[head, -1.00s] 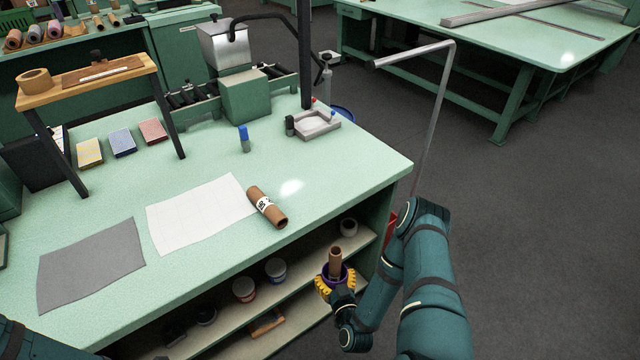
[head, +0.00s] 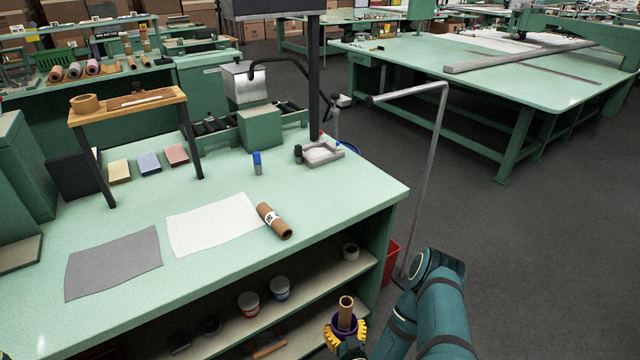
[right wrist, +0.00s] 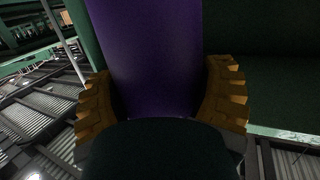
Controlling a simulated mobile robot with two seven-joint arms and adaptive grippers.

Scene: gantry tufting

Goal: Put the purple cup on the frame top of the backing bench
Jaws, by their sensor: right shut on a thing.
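The purple cup (head: 346,333) is in my right gripper (head: 346,338), low in front of the bench's open shelves in the head view. A brown tube (head: 346,312) stands up out of the cup. In the right wrist view the purple wall of the cup (right wrist: 152,60) fills the middle, between the yellow fingers of the right gripper (right wrist: 158,100), which are shut on it. The green bench (head: 330,215) has a dark-legged frame with a wooden top (head: 130,103), standing at the back left. My left gripper is out of view.
On the wooden top lie a tape roll (head: 86,104) and a thin tool. The bench holds a grey sheet (head: 112,262), a white sheet (head: 212,224), a brown roll (head: 274,221) and a blue-capped bottle (head: 257,163). A bent metal pole (head: 436,150) stands right of the bench.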

